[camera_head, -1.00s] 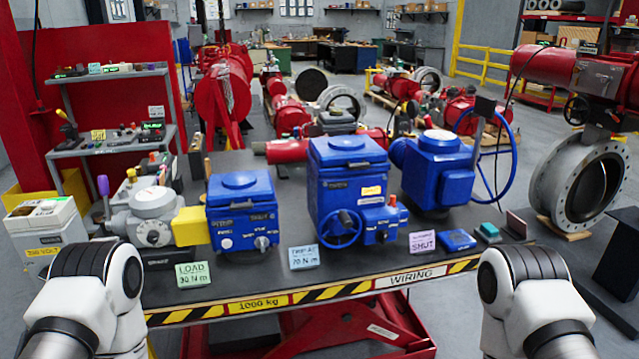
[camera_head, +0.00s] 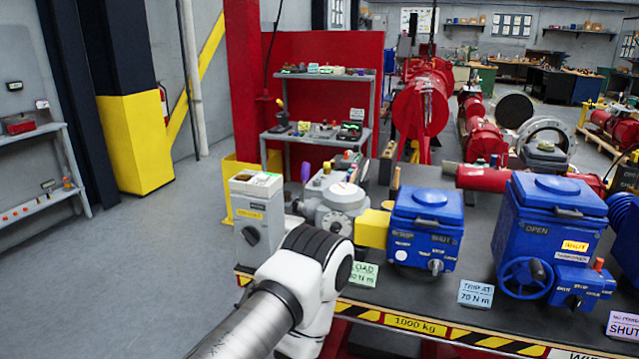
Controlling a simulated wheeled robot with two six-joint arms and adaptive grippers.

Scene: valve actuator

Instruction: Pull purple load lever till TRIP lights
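The purple knob of the load lever (camera_head: 305,173) stands upright at the left end of the bench, beside a grey round-bodied unit with a dial (camera_head: 342,203). A yellow block (camera_head: 373,228) joins that unit to a small blue actuator (camera_head: 426,231). A green card (camera_head: 364,274) reads LOAD, with its number partly covered by my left arm. A blue card (camera_head: 476,293) reads TRIP AT 70 N m. I cannot make out a lit TRIP lamp. My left arm rises in front of the bench's left corner, but its gripper is not visible. My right arm and gripper are out of view.
A grey supply box (camera_head: 256,213) with a knob stands left of the dial unit. A larger blue actuator (camera_head: 548,235) with a handwheel stands to the right. The bench's striped front edge (camera_head: 415,325) runs below. Open floor (camera_head: 150,270) lies left.

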